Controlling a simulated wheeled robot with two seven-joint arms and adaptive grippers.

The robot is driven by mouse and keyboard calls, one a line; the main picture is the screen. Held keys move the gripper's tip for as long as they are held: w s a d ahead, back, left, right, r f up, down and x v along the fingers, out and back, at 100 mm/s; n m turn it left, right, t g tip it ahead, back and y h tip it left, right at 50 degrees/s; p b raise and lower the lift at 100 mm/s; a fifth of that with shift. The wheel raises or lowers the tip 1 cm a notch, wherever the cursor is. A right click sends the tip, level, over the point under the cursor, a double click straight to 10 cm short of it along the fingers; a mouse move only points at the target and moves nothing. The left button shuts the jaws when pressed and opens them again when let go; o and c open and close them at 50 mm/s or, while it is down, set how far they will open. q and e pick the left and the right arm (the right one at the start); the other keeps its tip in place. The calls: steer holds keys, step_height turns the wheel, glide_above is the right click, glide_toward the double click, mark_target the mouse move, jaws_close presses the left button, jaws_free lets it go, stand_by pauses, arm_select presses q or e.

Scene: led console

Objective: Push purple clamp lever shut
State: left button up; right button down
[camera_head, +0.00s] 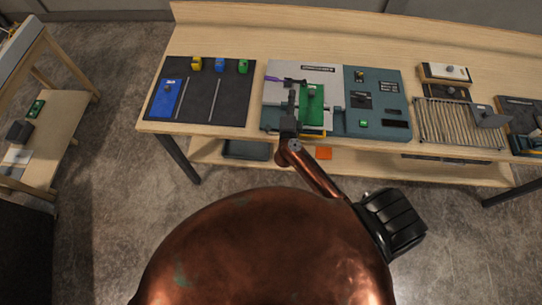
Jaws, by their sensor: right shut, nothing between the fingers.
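The purple clamp lever (273,79) shows as a thin purple bar at the upper left of the light grey plate (329,80) of the console. A dark clamp part (293,81) sits at its right end. My right gripper (291,103) reaches over the console's left part, just below the lever. It is shut and empty. In this view its tips lie close to the lever's right end; I cannot tell whether they touch it. The gripper hides part of the plate beside the green board (312,99). My left gripper is not in view.
A dark mat (232,107) with a blue box (166,98), small coloured blocks and two thin rods lies left of the console. A teal panel (390,90) forms the console's right side. A wire rack (458,125) stands further right.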

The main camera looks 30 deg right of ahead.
steer(key=s+a+n+t+y, duration=0.2)
steer(key=a+n+t+y, duration=0.2)
steer(key=a+n+y, duration=1)
steer(key=s+f+n+g+b, duration=0.1)
steer(key=s+f+n+g, duration=0.3)
steer(key=f, duration=0.5)
steer(key=s+a+f+n+g+y, duration=0.1)
steer(key=s+f+n+g, duration=0.3)
steer(key=f, duration=0.5)
steer(key=shift+s+a+b, duration=0.2)
steer(key=shift+s+b, duration=0.2)
steer(key=shift+s, duration=0.7)
